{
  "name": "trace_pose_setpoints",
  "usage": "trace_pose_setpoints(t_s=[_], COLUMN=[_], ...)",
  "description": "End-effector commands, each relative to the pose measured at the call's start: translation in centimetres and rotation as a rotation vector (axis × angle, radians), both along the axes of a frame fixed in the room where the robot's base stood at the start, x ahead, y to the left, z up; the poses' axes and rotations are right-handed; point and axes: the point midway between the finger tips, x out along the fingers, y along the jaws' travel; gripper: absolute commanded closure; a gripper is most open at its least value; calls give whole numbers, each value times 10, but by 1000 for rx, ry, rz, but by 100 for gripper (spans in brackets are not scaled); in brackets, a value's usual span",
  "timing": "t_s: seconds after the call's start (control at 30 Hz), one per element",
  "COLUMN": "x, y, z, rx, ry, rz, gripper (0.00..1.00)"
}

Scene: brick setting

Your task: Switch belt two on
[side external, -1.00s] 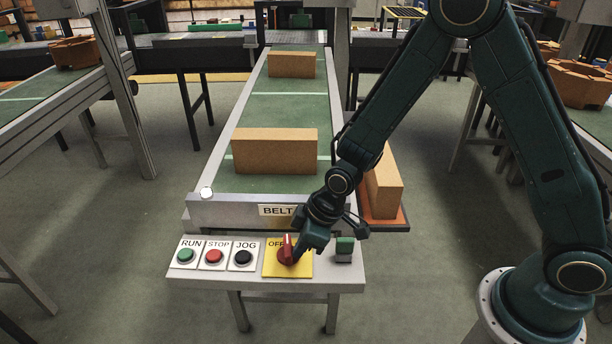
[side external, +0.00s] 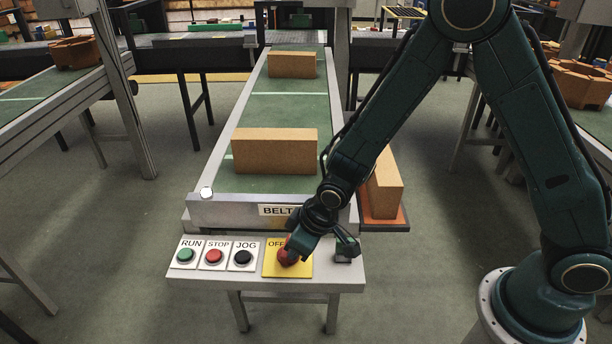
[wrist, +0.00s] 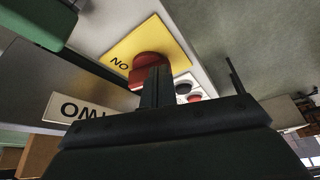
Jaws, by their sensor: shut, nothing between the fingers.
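The red rotary knob (side external: 287,259) sits on a yellow plate (side external: 272,271) at the right of the control panel, under the belt's name sign (side external: 276,211). "OFF" shows at the plate's upper left. In the wrist view the knob (wrist: 150,62) stands out from the yellow plate (wrist: 165,32), with "ON" printed beside it. My gripper (side external: 293,250) is shut and empty, its fingers (wrist: 157,75) against or just beside the knob; contact is not certain. The fingers partly hide the knob, so its pointing direction is unclear. The sign (wrist: 82,110) reads "TWO" upside down in the wrist view.
Green RUN (side external: 185,255), red STOP (side external: 213,256) and black JOG (side external: 242,258) buttons sit left of the plate. A green block-like part (wrist: 38,22) is close to the plate's other side. Bricks (side external: 274,151) lie on the belt (side external: 290,107); another brick (side external: 385,188) stands right of it.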

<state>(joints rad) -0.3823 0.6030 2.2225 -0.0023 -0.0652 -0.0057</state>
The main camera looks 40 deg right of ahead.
Motion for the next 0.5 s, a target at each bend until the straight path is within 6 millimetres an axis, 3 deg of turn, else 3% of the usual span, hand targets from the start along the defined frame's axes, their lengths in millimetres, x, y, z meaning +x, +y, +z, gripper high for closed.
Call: trace_pose_setpoints(t_s=[0.5], x=[2], y=[7], z=[0], rx=[-1], ry=[2], rz=[-32], gripper=[100])
